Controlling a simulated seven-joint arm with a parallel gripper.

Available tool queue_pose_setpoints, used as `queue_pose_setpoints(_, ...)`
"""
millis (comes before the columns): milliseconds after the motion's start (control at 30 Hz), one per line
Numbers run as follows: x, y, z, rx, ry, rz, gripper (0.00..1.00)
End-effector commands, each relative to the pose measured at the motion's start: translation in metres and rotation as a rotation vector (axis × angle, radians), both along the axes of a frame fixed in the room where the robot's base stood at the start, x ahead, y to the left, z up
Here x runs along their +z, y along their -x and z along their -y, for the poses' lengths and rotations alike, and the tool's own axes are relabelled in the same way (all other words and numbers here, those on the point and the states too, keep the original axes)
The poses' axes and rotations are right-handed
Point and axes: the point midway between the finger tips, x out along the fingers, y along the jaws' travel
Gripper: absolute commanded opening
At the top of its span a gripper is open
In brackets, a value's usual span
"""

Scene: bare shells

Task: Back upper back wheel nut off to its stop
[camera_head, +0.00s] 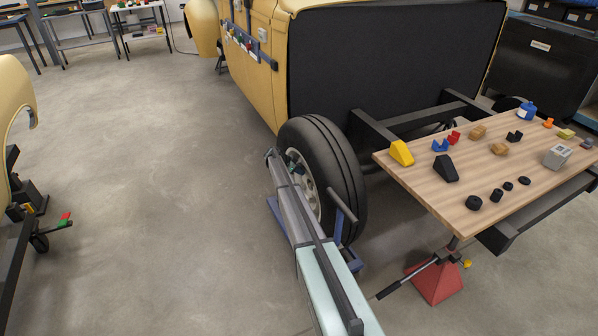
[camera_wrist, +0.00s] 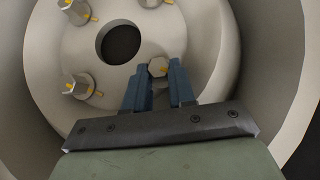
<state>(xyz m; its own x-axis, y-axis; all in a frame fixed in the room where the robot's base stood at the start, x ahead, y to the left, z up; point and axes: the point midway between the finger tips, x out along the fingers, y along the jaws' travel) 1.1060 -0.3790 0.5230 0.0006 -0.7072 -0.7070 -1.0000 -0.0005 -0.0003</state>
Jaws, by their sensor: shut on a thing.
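In the wrist view, the pale wheel (camera_wrist: 60,30) fills most of the picture, with a dark round centre hole (camera_wrist: 118,43). My gripper (camera_wrist: 159,74) reaches in with two blue fingers, shut on a hex wheel nut (camera_wrist: 158,67) with an orange mark, to the lower right of the hole. Other wheel nuts with orange marks show at the left (camera_wrist: 77,87) and upper left (camera_wrist: 74,10). Another sits at the top edge (camera_wrist: 150,2). In the head view, my arm reaches to the back wheel (camera_head: 327,165); my fingers and the held nut cannot be made out there.
A wooden board (camera_head: 440,200) with blocks and black round pieces lies right of the wheel, above a red stand (camera_head: 435,282). A blue frame (camera_head: 345,255) stands at the wheel's foot. The yellow car body (camera_head: 262,85) rises behind. The floor at left is mostly clear.

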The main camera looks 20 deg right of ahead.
Motion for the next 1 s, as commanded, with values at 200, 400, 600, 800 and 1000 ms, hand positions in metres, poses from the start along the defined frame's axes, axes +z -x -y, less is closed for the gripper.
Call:
queue_pose_setpoints(200,0.0001,-0.0003,-0.0001,0.001,0.000,0.001,0.00)
queue_pose_setpoints(400,-0.0007,-0.0039,0.0006,0.000,0.001,-0.055,0.00)
queue_pose_setpoints(600,-0.0003,-0.0037,0.0006,0.000,0.000,-0.133,0.00)
queue_pose_setpoints(800,0.0000,-0.0027,0.0006,0.000,0.000,-0.136,0.00)
queue_pose_setpoints(1000,-0.0001,-0.0026,0.0006,0.000,0.000,-0.136,0.38)
